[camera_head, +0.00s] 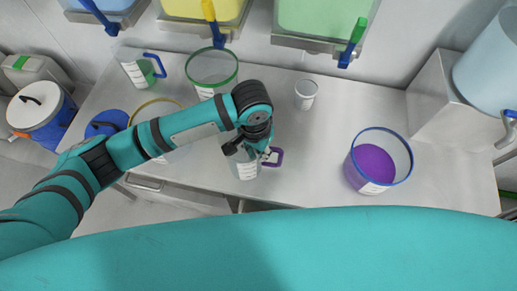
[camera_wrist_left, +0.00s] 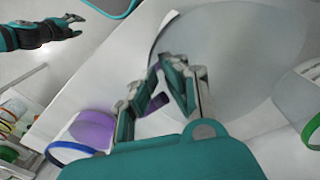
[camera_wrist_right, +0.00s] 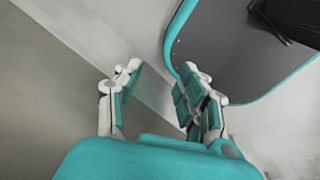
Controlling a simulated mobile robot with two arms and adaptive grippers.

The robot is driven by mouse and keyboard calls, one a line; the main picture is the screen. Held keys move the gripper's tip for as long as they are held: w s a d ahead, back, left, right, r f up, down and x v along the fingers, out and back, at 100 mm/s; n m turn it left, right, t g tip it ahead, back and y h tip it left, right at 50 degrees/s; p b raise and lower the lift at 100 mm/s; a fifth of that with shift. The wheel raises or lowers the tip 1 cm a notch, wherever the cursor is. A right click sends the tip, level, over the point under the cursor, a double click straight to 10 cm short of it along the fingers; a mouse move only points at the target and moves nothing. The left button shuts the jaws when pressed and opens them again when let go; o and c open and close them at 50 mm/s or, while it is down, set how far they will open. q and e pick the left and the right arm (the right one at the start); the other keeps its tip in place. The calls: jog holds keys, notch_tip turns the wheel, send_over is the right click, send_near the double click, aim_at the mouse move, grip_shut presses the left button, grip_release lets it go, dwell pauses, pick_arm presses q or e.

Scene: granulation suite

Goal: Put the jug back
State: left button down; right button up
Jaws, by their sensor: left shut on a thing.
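A clear jug (camera_head: 243,166) with a white label and a purple handle (camera_head: 275,157) is at the front middle of the steel table. My left gripper (camera_head: 266,153) is shut on the purple handle. In the left wrist view, the fingers (camera_wrist_left: 170,70) close around the purple handle (camera_wrist_left: 155,104), and the jug's round grey body (camera_wrist_left: 235,60) fills the upper right. My forearm and wrist cover part of the jug in the head view; I cannot tell whether its base touches the table. My right gripper (camera_wrist_right: 160,72) is open and empty, away from the table top.
A blue-rimmed tub of purple material (camera_head: 372,164) stands to the right. Yellow (camera_head: 205,8) and green (camera_head: 325,15) bins hang above. The table between cup and purple tub is clear.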

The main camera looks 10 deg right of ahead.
pick_arm(q)
jog(key=shift+f, duration=0.15)
jog(key=c, duration=1.4)
grip_release()
jog(key=shift+f, duration=0.1)
jog(key=shift+c, duration=0.2)
pick_arm(e)
jog(key=shift+s+a, duration=0.2)
jog(key=shift+s, duration=0.05)
pick_arm(q)
notch_tip(320, 180, up, 12)
jog(key=b, duration=0.2)
jog(key=shift+a, duration=0.35)
pick_arm(e)
jog(key=shift+d+f, duration=0.2)
jog(key=shift+f, duration=0.8)
